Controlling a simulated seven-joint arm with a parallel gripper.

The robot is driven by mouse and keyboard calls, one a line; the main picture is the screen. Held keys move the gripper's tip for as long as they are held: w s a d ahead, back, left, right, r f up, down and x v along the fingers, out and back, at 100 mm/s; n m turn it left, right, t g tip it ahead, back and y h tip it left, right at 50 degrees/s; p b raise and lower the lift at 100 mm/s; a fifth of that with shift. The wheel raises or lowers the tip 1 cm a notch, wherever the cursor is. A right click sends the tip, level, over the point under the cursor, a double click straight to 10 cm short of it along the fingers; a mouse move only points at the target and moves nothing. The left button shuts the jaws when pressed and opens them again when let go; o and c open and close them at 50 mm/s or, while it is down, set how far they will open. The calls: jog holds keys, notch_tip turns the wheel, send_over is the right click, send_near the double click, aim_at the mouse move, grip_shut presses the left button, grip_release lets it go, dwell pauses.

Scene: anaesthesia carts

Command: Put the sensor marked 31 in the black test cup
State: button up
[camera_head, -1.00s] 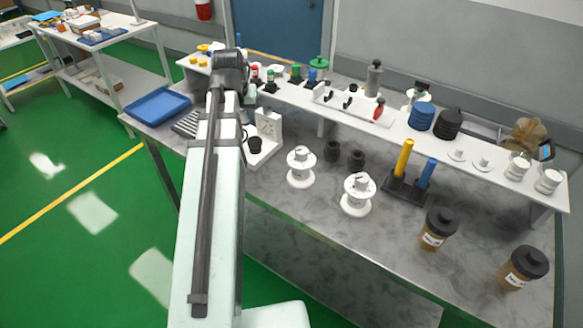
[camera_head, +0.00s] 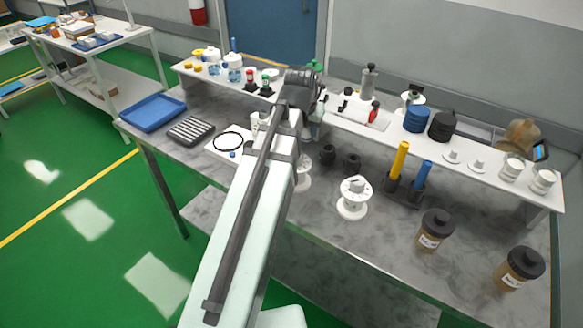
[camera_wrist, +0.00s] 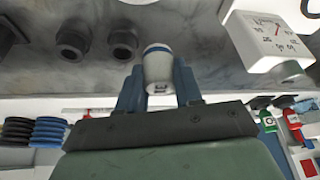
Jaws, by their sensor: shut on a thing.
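My gripper (camera_wrist: 159,76) is shut on a small white sensor (camera_wrist: 158,64) with a blue band, seen in the wrist view. A small dark mark shows on the sensor, but I cannot read it. Two round black cups (camera_wrist: 72,43) (camera_wrist: 122,43) stand on the grey bench in the wrist view, apart from the sensor. They also show in the head view (camera_head: 327,154) (camera_head: 352,163), right of my arm. In the head view my own arm hides the gripper and sensor. I cannot tell which black cup is the test cup.
A white box with a dial (camera_wrist: 268,42) is at the right in the wrist view. A white spool (camera_head: 353,198), yellow and blue cylinders (camera_head: 398,160) (camera_head: 422,173) and brown jars (camera_head: 434,230) stand on the bench. A raised white shelf (camera_head: 465,150) runs behind. A blue tray (camera_head: 153,110) is left.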

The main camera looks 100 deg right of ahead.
aim_at(303, 134)
jog(key=shift+f, duration=5)
jog(key=o, duration=0.8)
jog(key=shift+f, duration=0.15)
jog(key=shift+c, duration=0.2)
jog(key=shift+o, duration=0.3)
jog(key=shift+v, duration=6.15)
